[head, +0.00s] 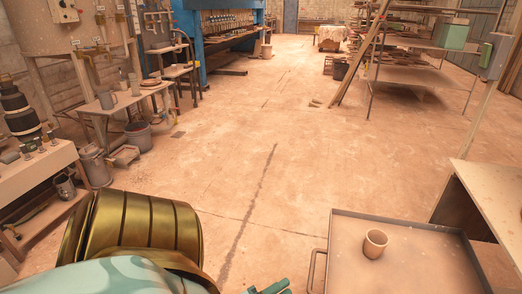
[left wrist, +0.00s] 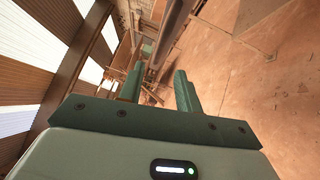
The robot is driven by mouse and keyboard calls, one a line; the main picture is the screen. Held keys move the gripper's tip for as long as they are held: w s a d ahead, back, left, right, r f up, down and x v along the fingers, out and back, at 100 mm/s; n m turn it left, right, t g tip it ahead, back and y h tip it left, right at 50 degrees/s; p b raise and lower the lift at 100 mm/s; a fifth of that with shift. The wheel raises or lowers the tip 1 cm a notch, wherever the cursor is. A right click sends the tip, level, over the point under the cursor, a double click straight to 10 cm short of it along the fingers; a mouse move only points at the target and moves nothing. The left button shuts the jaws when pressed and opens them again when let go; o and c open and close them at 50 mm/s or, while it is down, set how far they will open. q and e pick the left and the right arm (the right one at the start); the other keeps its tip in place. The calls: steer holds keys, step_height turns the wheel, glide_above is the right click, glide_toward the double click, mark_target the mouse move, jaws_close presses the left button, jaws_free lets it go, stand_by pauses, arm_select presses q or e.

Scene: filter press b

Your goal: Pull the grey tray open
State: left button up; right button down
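The grey tray (head: 440,262) is at the bottom right of the head view, with a small beige cup (head: 375,243) standing on it. A thin bar handle (head: 314,270) sticks out from its left side. My left gripper (head: 268,287) shows only in part at the bottom edge, left of the handle and apart from it. In the left wrist view the two green fingers of my left gripper (left wrist: 160,80) are spread, with nothing held between them. A grey bar (left wrist: 173,32) shows beyond the fingertips; I cannot tell whether it is the handle. My right gripper is out of view.
A wooden-topped bench (head: 490,205) stands right of the tray. Shelves (head: 425,75) stand at the back right. A low table (head: 120,103), buckets (head: 138,135) and a bench (head: 35,172) line the left side. The middle floor (head: 265,150) is clear.

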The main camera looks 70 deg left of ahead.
arm_select(q)
steer(key=s, duration=0.4)
steer(key=s+f, duration=0.1)
steer(key=shift+s+d, duration=0.4)
